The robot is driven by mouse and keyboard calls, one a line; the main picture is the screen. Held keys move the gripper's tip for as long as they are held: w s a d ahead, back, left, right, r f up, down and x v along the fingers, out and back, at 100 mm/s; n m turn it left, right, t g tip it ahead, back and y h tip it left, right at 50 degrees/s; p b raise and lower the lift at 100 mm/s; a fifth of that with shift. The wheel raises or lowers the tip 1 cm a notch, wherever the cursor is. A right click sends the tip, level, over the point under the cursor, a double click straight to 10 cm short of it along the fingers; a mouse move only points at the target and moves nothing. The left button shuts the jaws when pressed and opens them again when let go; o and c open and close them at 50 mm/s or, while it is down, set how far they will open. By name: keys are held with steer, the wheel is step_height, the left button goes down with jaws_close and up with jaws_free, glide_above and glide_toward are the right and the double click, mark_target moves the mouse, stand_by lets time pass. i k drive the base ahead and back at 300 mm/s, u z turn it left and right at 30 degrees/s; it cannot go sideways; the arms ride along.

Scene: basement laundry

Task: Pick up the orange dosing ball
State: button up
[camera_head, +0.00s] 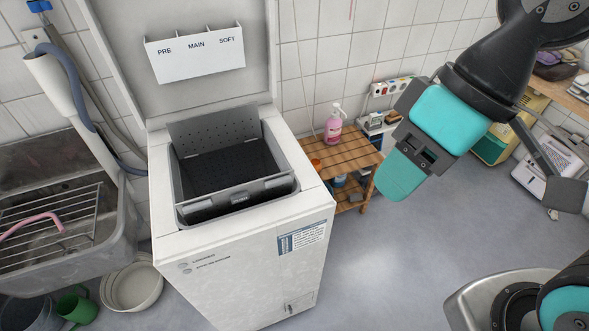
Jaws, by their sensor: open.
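The orange dosing ball (316,163) is small in view. It rests near the left end of the top of a slatted wooden stand (345,152), just right of the white washing machine (245,265). My gripper (488,144) hangs at the upper right, well to the right of the ball and apart from it. Its dark fingers are spread wide with nothing seen between them. Teal parts of my arm hide some of the gripper and the floor behind it.
The machine's lid stands up and its drum opening (230,165) is uncovered. A pink pump bottle (333,124) stands behind the ball on the stand. A white and dark box (373,121) is at the stand's right back. The grey floor (400,240) in front is clear.

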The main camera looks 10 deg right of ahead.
mark_target(318, 164)
steer(key=z, duration=1.35)
steer(key=i, duration=2.6)
steer(key=u, duration=3.05)
